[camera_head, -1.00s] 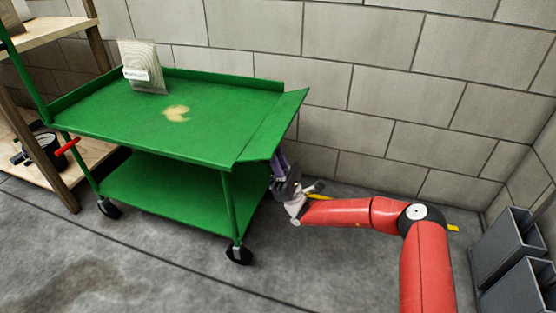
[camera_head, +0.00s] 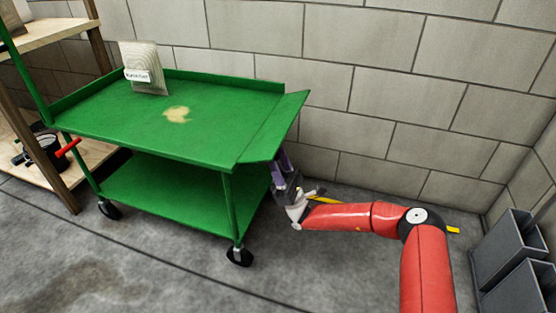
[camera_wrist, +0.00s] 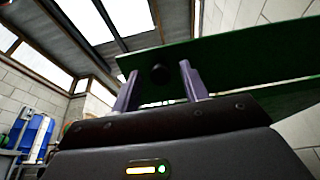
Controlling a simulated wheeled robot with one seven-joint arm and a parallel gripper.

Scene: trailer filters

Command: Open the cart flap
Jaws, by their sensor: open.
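The green cart (camera_head: 130,120) stands on the floor against the block wall. Its flap (camera_head: 275,125) is at the right end of the top shelf and looks tilted slightly upward, level or nearly so with the top. My gripper (camera_head: 282,163) is just below the flap's near corner, fingers pointing up. In the wrist view my gripper (camera_wrist: 160,90) is open, its two purple fingers apart, with the green flap (camera_wrist: 240,57) close above and behind them. A dark round knob (camera_wrist: 160,74) shows between the fingers. Whether the fingers touch the flap I cannot tell.
A labelled filter packet (camera_head: 145,70) stands on the cart top beside a pale stain. A wooden shelf (camera_head: 75,190) with a black bucket is at the left. Grey bins (camera_head: 510,250) stand at the right. Floor before the cart is clear.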

